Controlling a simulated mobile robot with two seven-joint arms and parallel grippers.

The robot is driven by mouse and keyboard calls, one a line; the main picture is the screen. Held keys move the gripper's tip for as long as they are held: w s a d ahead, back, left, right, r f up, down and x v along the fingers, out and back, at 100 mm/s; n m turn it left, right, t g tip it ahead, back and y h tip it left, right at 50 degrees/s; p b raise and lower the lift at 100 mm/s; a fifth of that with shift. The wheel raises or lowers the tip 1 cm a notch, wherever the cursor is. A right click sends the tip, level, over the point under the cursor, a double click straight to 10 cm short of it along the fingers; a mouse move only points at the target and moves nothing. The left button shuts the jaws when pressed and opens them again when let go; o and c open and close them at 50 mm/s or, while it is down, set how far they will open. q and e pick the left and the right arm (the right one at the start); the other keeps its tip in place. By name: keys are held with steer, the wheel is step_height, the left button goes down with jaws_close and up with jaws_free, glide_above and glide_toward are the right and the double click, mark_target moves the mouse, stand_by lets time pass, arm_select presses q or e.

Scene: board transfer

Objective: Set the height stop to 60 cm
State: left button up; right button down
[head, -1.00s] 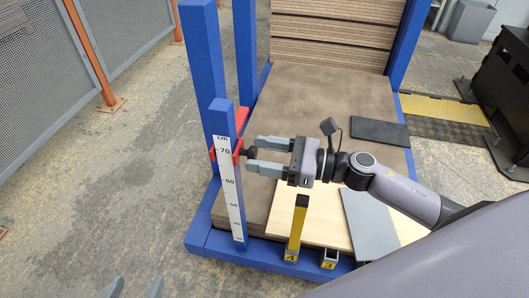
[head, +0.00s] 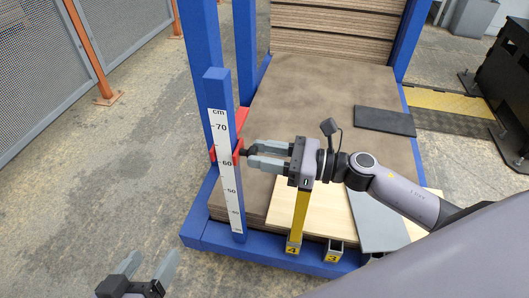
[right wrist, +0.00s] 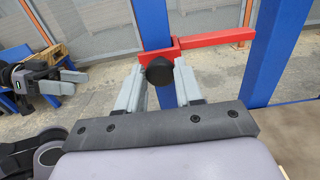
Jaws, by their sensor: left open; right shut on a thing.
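The red height stop (head: 237,151) sits around a blue post (head: 217,88) with a white cm scale (head: 228,190). Its level on the scale is a little above the 60 mark, below 70. A red arm (right wrist: 216,38) reaches from it toward the boards. My right gripper (head: 252,155) is shut on the black knob (right wrist: 160,72) of the stop. In the right wrist view the knob lies between the fingertips, in front of the red block. My left gripper (head: 150,262) is open and empty at the lower left of the head view, apart from the post.
A stack of brown boards (head: 300,100) lies in the blue frame (head: 205,232). A pale board (head: 338,208), a grey plate (head: 376,215) and a dark plate (head: 385,121) lie on it. Yellow stakes marked 4 (head: 298,222) and 3 (head: 333,253) stand at the front. Left floor is open.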

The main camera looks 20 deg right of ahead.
steer(key=shift+f, duration=0.2)
steer(key=c, duration=0.8)
jaws_free()
steer(key=shift+o, duration=0.2)
steer(key=shift+d, duration=0.1)
steer(key=v, duration=0.7)
